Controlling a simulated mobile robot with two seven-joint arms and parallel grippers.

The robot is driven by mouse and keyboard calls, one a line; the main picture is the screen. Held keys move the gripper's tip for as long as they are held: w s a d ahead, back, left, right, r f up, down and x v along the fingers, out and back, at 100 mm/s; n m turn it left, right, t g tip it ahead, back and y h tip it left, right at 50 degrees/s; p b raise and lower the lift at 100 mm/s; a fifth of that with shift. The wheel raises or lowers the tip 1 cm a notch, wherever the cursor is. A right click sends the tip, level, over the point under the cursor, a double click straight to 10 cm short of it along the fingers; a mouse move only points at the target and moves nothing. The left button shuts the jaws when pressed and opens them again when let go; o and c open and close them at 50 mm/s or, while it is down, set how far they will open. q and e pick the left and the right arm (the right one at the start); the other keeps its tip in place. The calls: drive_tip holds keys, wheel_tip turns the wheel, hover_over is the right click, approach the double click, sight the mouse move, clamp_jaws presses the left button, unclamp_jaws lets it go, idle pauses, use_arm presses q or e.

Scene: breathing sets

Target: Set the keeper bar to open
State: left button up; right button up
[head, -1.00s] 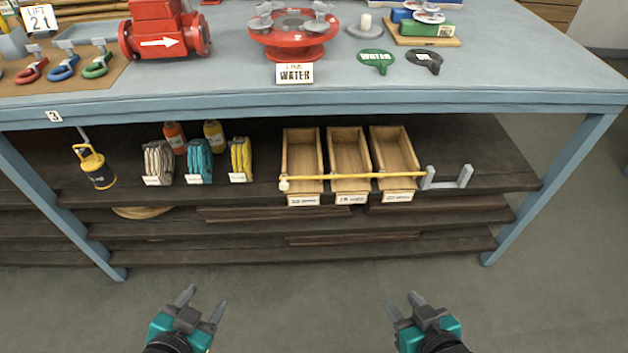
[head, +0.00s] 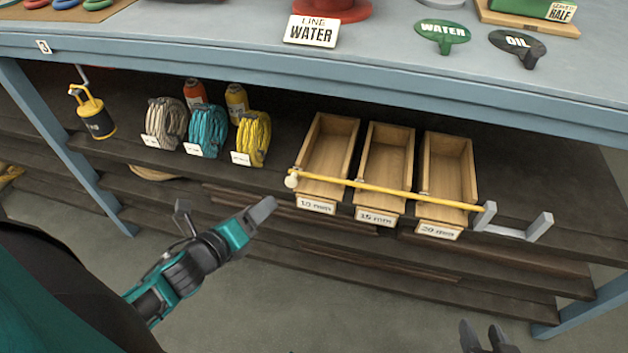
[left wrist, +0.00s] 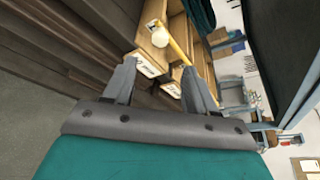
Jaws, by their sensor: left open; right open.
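The yellow keeper bar (head: 385,188) lies across the fronts of three wooden bins on the shelf under the bench. Its white knob (head: 292,180) is at the left end. Its right end meets a grey U-shaped bracket (head: 513,224). My left gripper (head: 228,207) is open and empty, in front of the shelf edge, left of and below the knob. In the left wrist view, the knob (left wrist: 159,39) shows beyond and between the open fingers (left wrist: 162,80), apart from them. My right gripper (head: 484,338) is open and empty at the bottom edge, low in front of the shelves.
The bins are labelled 10 mm (head: 327,148), 15 mm (head: 384,162) and 20 mm (head: 447,170). Coiled ropes (head: 207,130), bottles and a yellow-black can (head: 95,113) stand to their left. The blue bench top (head: 400,85) overhangs the shelf. The floor in front is clear.

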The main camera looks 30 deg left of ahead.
sight(289, 184)
use_arm(q)
drive_tip(key=b+x, duration=0.2)
drive_tip(key=x, duration=0.9)
drive_tip(key=shift+a, duration=0.1)
drive_tip(key=shift+b+x, duration=0.35)
drive_tip(key=shift+x, duration=0.55)
drive_tip(key=shift+c, duration=0.4)
clamp_jaws()
